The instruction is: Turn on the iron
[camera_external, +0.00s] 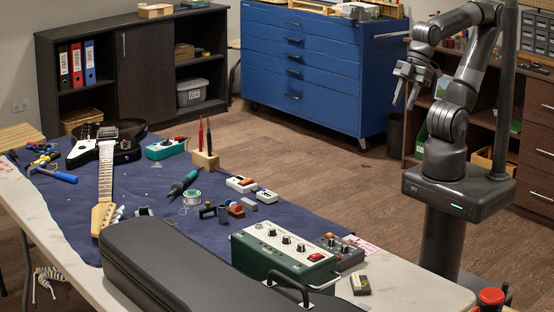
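A soldering iron (185,183) with a green and dark handle lies on the blue mat beside a solder spool. A large green box (286,250) with several black knobs and a red button stands at the near right of the mat. A smaller teal box (165,149) with a red part on top sits farther back. I cannot tell which box powers the iron, or any switch's state. My gripper (403,104) hangs raised at the upper right, well away from the table, its fingers apart and empty.
A black case (185,265) fills the table's near edge. A guitar (105,170) lies on the blue mat (60,215) at left. Small pedals (242,184), a solder spool (192,197) and a holder with upright tools (206,160) stand mid-table. Floor between table and blue cabinet (315,60) is clear.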

